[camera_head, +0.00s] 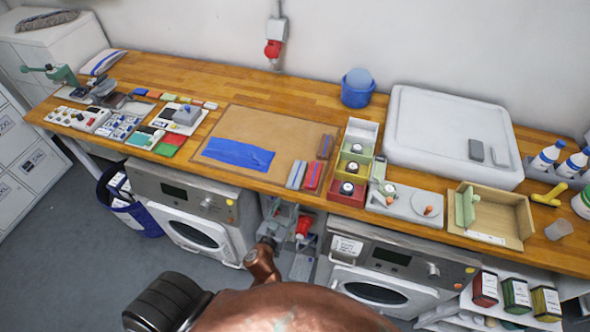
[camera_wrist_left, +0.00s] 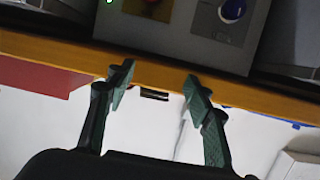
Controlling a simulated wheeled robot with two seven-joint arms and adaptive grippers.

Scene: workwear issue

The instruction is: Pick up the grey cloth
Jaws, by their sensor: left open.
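A small grey folded piece with a blue stripe (camera_head: 297,174), which looks like the grey cloth, lies at the front right edge of the brown mat (camera_head: 270,125) in the head view. A red piece (camera_head: 314,176) lies beside it and a brown one (camera_head: 325,146) behind. A blue cloth (camera_head: 238,153) lies flat on the mat. My left gripper (camera_wrist_left: 160,75) is open with nothing between its dark green fingers in the left wrist view. The grey cloth cannot be made out there. I cannot clearly make out the left gripper's fingers in the head view.
Small open boxes (camera_head: 359,137) stand right of the mat, and a large white lid-like tray (camera_head: 435,98) is behind them. A green hand press (camera_head: 63,76) stands at the far left. Machines (camera_head: 205,205) sit below the wooden worktop.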

